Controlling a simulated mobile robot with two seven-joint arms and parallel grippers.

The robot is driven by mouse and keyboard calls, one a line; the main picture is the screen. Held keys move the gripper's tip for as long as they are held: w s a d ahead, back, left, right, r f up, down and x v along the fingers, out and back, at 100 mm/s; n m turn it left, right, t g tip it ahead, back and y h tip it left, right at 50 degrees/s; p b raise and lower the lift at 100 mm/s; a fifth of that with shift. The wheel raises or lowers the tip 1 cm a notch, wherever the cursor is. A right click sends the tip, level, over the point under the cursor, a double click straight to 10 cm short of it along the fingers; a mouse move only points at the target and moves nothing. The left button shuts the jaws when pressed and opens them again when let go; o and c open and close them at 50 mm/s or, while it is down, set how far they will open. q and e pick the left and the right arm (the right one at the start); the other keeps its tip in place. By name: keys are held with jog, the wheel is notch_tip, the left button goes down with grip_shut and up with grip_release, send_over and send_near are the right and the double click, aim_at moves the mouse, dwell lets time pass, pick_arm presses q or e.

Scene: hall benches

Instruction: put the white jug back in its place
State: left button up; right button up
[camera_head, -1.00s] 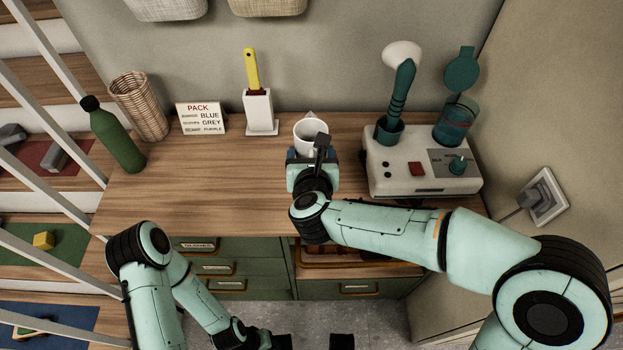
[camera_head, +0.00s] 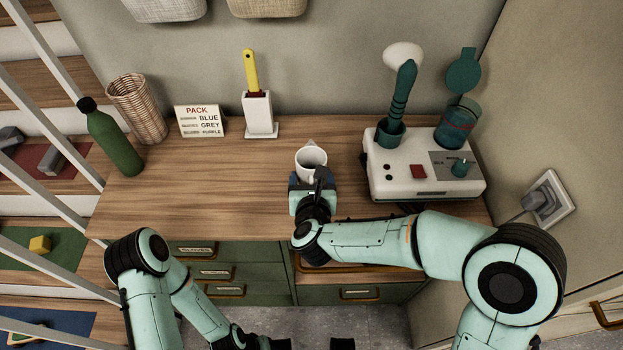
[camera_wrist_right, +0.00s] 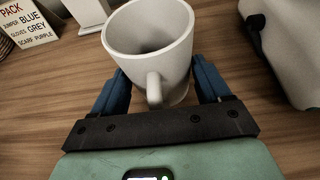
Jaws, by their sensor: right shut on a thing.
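The white jug (camera_head: 311,158) is upright at the front middle of the wooden bench top, with its spout toward the wall. My right gripper (camera_head: 312,182) is shut on it from the front. In the right wrist view the jug (camera_wrist_right: 150,45) sits between the blue fingers (camera_wrist_right: 160,90), with its handle toward the palm. I cannot tell whether its base touches the wood. My left arm is folded at the lower left; its hand is at the bottom edge and its fingers cannot be made out.
A white machine (camera_head: 425,180) with a green-handled tool stands right of the jug. A white holder (camera_head: 260,115), a sign card (camera_head: 200,121), a wicker basket (camera_head: 137,108) and a green bottle (camera_head: 115,142) stand behind and left. The bench top (camera_head: 220,180) is clear left of the jug.

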jog(key=shift+f, duration=0.15)
jog(key=o, duration=1.3)
jog(key=shift+c, duration=0.2)
jog(key=shift+r, duration=0.25)
jog(key=v, duration=1.2)
jog(key=shift+f, duration=0.15)
